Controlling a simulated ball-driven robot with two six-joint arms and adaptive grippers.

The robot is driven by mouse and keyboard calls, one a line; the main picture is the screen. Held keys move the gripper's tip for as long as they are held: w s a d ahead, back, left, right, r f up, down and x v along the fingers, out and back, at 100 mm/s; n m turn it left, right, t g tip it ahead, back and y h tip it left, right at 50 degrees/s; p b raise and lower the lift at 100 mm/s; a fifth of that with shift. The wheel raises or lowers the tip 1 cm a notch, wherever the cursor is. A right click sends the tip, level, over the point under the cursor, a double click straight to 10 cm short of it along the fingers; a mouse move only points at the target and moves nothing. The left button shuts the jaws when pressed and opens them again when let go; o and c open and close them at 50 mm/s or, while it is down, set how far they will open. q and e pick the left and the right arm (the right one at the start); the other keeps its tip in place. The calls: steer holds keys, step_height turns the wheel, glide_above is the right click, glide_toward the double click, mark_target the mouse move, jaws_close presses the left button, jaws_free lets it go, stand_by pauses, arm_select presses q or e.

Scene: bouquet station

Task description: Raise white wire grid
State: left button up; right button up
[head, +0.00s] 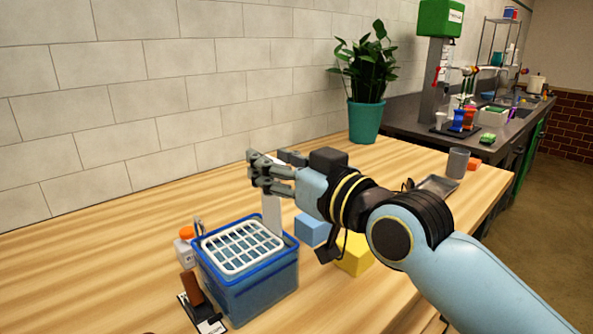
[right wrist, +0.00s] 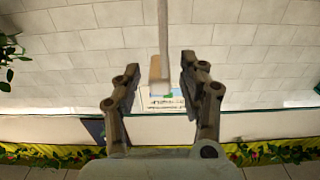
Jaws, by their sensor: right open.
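The white wire grid (head: 240,247) lies flat on top of a blue container (head: 262,291) on the wooden table, inside its blue rim. My right gripper (head: 264,172) is above and behind the container, apart from the grid. Its jaws are open; in the right wrist view (right wrist: 160,75) the two fingers stand apart. A thin pale upright bar with a block-like end (right wrist: 159,70) shows between or beyond them; I cannot tell whether it touches. A pale upright piece (head: 272,212) shows below the gripper in the head view. The grid is not recognisable in the right wrist view. My left gripper is not in view.
A white bottle with an orange cap (head: 186,246) and a brown block (head: 191,288) are left of the container. A blue block (head: 312,229) and a yellow block (head: 354,255) stand right of it. A potted plant (head: 366,112) stands farther back. The table's left part is clear.

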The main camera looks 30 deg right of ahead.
steer(key=s+d, duration=0.1)
steer(key=s, duration=1)
steer(key=shift+d, duration=0.25)
